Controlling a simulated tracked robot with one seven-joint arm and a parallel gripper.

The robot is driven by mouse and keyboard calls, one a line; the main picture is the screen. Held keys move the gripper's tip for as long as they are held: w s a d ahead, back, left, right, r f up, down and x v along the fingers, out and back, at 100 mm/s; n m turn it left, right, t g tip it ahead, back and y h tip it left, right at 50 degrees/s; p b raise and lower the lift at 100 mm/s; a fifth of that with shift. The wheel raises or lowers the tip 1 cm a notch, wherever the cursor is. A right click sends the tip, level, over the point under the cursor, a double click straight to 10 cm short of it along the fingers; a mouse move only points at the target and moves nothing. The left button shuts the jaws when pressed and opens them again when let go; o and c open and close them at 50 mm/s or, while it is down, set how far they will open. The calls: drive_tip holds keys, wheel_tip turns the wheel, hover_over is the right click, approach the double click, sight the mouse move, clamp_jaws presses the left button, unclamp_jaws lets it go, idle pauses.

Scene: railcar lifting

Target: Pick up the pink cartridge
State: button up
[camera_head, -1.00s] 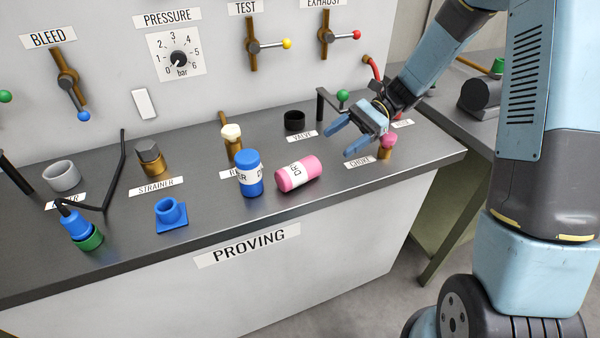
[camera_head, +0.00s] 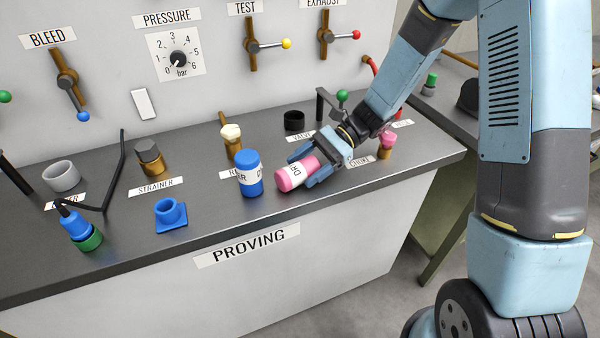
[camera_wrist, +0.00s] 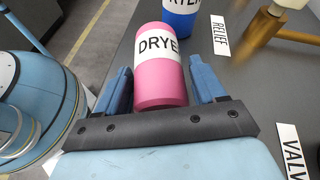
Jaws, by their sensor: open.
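The pink cartridge (camera_head: 291,176) lies on its side on the grey bench top, with a white label band. In the wrist view the pink cartridge (camera_wrist: 160,75) lies between the two blue fingers, its label reading "DRYE" with the rest cut off. My gripper (camera_head: 309,168) is open and low at the bench, with one finger on each side of the cartridge. In the wrist view my gripper (camera_wrist: 161,85) shows a gap beside the left finger; the right finger is close to the cartridge, and I cannot tell if it touches.
A blue cartridge (camera_head: 249,174) stands upright just left of the pink one. The brass relief fitting (camera_head: 232,142) and black valve ring (camera_head: 294,121) stand behind. A pink-topped choke fitting (camera_head: 386,145) is to the right. The bench front edge is clear.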

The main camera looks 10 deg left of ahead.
drive_tip(key=shift+s+a+f, duration=0.2)
drive_tip(key=shift+s+a, duration=0.1)
drive_tip(key=shift+a, duration=0.05)
drive_tip(key=shift+c, duration=0.3)
drive_tip(key=c, duration=1.1)
drive_tip(key=shift+r, duration=0.15)
